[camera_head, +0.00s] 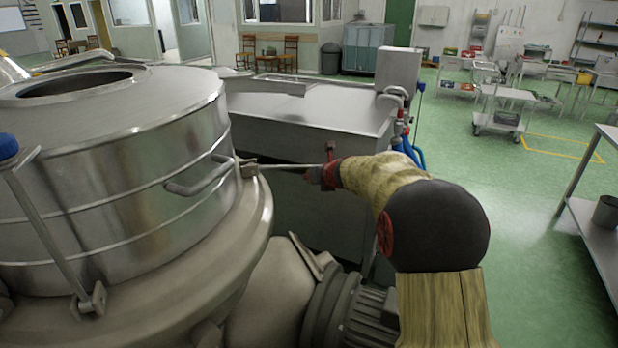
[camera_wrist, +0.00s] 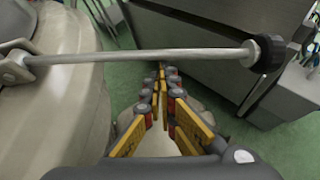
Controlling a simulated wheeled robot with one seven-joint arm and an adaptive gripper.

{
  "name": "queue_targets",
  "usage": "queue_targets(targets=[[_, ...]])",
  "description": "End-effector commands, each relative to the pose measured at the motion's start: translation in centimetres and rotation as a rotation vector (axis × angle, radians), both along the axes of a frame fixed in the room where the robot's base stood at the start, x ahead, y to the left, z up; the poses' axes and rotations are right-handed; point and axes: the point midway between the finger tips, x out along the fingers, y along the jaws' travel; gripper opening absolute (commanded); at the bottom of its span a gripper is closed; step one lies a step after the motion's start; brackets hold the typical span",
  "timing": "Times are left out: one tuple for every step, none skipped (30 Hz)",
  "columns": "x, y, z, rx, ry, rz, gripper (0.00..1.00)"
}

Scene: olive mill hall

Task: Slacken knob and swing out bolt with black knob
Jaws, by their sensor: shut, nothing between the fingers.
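The bolt is a bare steel rod (camera_head: 288,167) that sticks out sideways from a bracket on the rim of the steel vessel (camera_head: 130,130). In the wrist view the rod (camera_wrist: 140,57) runs almost level from its bracket (camera_wrist: 14,66) at left to the black knob (camera_wrist: 267,53) at right. In the head view I cannot make out the knob behind my gripper (camera_head: 322,176). In the wrist view my gripper (camera_wrist: 162,72) is shut and empty, its fingertips just below the middle of the rod. I cannot tell whether they touch it.
A second bolt with a blue knob (camera_head: 8,146) leans outward at the vessel's left. A bent handle (camera_head: 198,178) is on the vessel wall. A steel trough (camera_head: 310,120) stands behind the rod. A ribbed motor (camera_head: 350,310) lies below my arm.

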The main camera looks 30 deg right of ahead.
Motion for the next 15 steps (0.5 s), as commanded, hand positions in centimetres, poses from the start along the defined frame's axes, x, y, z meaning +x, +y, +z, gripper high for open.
queue_targets(targets=[[0.0, 0.0, 0.9, -0.018, 0.001, 0.000, 0.00], [0.0, -0.1, 1.3, -0.033, 0.002, 0.001, 0.00], [0.0, -0.1, 1.7, -0.053, 0.004, 0.001, 0.00], [0.0, -0.2, 2.0, -0.068, 0.006, 0.001, 0.00], [0.0, -0.3, 2.3, -0.083, 0.007, 0.000, 0.00], [0.0, -0.3, 2.7, -0.101, 0.009, 0.000, 0.00], [0.0, -0.4, 2.9, -0.113, 0.010, 0.000, 0.00], [0.0, -0.4, 3.0, -0.125, 0.011, 0.000, 0.00], [0.0, -0.5, 3.2, -0.136, 0.013, 0.000, 0.00], [0.0, -0.5, 3.2, -0.143, 0.013, 0.001, 0.00], [0.0, -0.5, 3.3, -0.148, 0.014, 0.000, 0.00], [0.0, -0.5, 3.3, -0.152, 0.015, 0.000, 0.00], [0.0, -0.5, 3.2, -0.154, 0.015, 0.000, 0.00], [0.0, -0.5, 3.2, -0.155, 0.015, 0.000, 0.00], [0.0, -0.5, 3.2, -0.155, 0.015, 0.000, 0.00]])
